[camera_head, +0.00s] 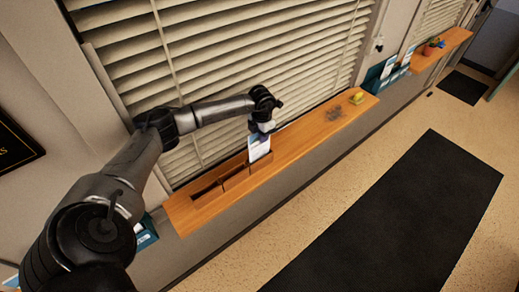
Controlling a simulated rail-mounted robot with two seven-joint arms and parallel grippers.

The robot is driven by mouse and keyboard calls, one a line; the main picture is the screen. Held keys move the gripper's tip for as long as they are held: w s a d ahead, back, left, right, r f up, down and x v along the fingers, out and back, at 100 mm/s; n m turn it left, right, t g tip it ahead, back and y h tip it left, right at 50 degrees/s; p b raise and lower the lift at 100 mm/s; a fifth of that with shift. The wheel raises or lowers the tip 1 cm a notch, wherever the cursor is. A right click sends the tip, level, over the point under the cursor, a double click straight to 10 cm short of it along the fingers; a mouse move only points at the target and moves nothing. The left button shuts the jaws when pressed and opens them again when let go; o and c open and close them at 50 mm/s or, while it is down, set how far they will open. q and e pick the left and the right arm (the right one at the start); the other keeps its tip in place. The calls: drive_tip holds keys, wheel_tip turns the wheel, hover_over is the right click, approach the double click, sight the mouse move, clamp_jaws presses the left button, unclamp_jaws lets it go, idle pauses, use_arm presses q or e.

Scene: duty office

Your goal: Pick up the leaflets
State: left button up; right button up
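White and blue leaflets (259,149) stand upright at the right end of a low wooden holder (222,184) on the orange wooden counter. Their lower edge is at the holder's right compartment; I cannot tell whether they rest in it or are just above it. The holder's other compartments look dark and empty. My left gripper (262,127) points down at the leaflets' top edge and overlaps it in the picture. Its fingers are too small to tell whether they are closed on the paper. My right gripper is not in view.
The counter (300,139) runs along a blind-covered window (225,55). A yellow object (356,98) lies near its right end. Teal leaflet racks (380,75) hang on the wall beyond. A second ledge (440,48) holds a small plant. A dark mat (395,225) lies on the open floor.

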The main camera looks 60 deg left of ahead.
use_arm(q)
clamp_jaws()
drive_tip(key=shift+r, duration=0.1)
wheel_tip(320, 180, up, 10)
drive_tip(key=shift+f+b, duration=0.2)
drive_tip(key=shift+b, duration=1.05)
drive_tip(key=shift+r, duration=0.15)
